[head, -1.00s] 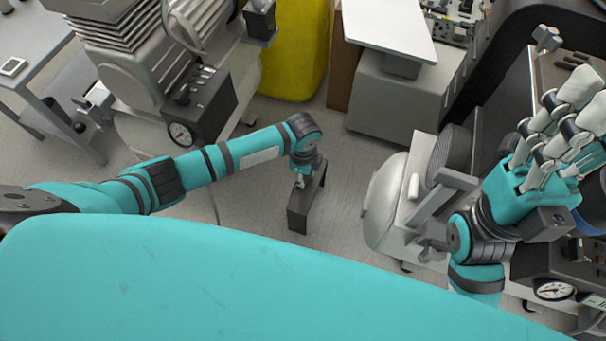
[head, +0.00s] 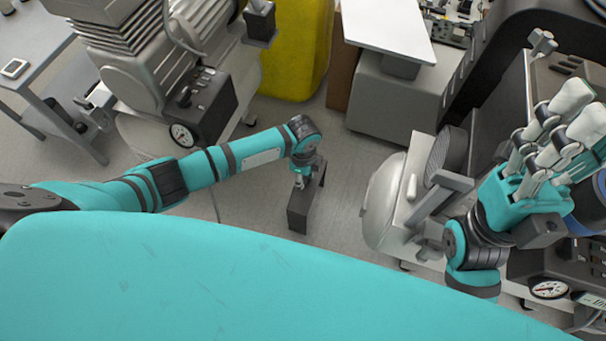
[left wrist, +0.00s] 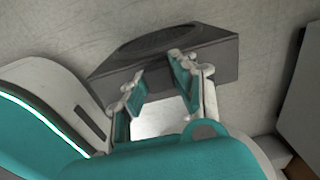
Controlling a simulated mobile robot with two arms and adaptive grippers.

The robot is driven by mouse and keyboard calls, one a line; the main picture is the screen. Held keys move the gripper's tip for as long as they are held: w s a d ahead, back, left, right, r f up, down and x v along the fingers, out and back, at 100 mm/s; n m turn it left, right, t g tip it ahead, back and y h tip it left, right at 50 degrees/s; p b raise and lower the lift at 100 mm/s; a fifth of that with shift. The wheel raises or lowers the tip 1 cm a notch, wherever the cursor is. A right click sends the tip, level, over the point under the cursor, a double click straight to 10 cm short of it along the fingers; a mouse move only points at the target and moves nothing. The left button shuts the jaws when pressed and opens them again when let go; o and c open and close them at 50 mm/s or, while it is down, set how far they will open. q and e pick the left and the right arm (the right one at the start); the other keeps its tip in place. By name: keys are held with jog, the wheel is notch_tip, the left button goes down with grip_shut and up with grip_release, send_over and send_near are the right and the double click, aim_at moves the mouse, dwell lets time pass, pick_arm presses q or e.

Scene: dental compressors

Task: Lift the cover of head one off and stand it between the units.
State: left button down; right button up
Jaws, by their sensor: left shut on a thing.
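The cover (head: 299,212) is a dark grey, box-like piece. It stands low over the light floor in the gap between the left and right units, beneath my left gripper (head: 302,178). In the left wrist view, the cover (left wrist: 213,63) shows a dark rounded recess, and the fingers of my left gripper (left wrist: 157,82) are at its edge, shut on it. Whether its underside touches the floor I cannot tell. My right gripper (head: 572,118) is raised over the right unit, and its finger opening is unclear. Head one cannot be singled out.
The left compressor unit (head: 128,75) with a gauge and the right unit (head: 388,200) with a silver tank flank the gap. A yellow container (head: 297,50) and a grey cabinet (head: 395,100) stand behind. A grey side table (head: 35,75) is at far left. Floor around the cover is clear.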

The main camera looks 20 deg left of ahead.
pick_arm(q)
jog(key=c, duration=0.5)
grip_release()
